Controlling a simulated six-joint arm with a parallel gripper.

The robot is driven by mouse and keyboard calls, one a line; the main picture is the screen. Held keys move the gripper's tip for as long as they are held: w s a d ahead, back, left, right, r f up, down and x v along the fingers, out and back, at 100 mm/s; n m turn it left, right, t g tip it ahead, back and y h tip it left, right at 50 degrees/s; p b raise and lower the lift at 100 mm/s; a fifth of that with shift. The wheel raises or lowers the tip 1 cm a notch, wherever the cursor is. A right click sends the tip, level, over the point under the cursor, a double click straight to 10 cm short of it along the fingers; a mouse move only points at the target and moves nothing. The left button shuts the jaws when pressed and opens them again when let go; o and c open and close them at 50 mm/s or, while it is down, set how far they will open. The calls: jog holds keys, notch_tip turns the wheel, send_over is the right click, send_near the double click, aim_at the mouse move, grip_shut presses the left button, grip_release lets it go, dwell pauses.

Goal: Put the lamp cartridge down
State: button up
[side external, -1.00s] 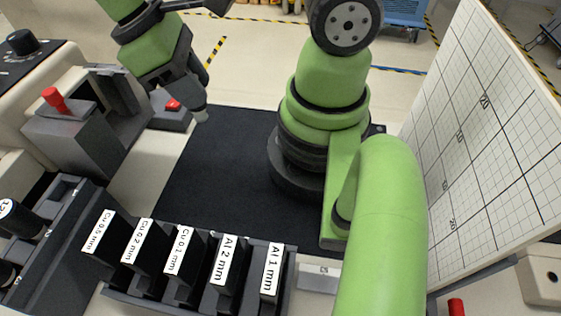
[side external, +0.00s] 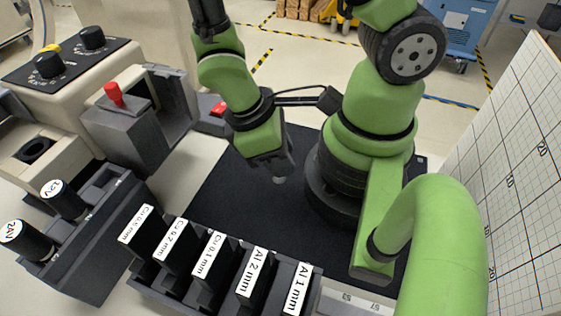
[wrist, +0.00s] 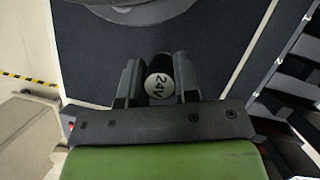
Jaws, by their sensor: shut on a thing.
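The lamp cartridge (wrist: 158,86) is a dark cylinder with a pale end marked 24V. In the wrist view it sits between the two fingers of my gripper (wrist: 158,74), which is shut on it. In the side external view my gripper (side external: 278,172) points down over the black mat (side external: 225,200), in front of my base. Only a small pale tip shows below it there, and the fingers hide most of the cartridge. I cannot tell whether the cartridge touches the mat.
A dark rack (side external: 85,235) at left holds cylinders marked 12V (side external: 52,188) and apparently 24V (side external: 14,232). Several labelled plates stand in a front holder (side external: 165,290). A grey housing with a red knob (side external: 114,94) stands left. The mat around my gripper is clear.

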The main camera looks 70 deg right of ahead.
jog(key=shift+f, duration=1.3)
jog(key=shift+f, duration=0.2)
jog(key=shift+f, duration=0.25)
jog(key=o, duration=1)
jog(key=shift+r, duration=0.1)
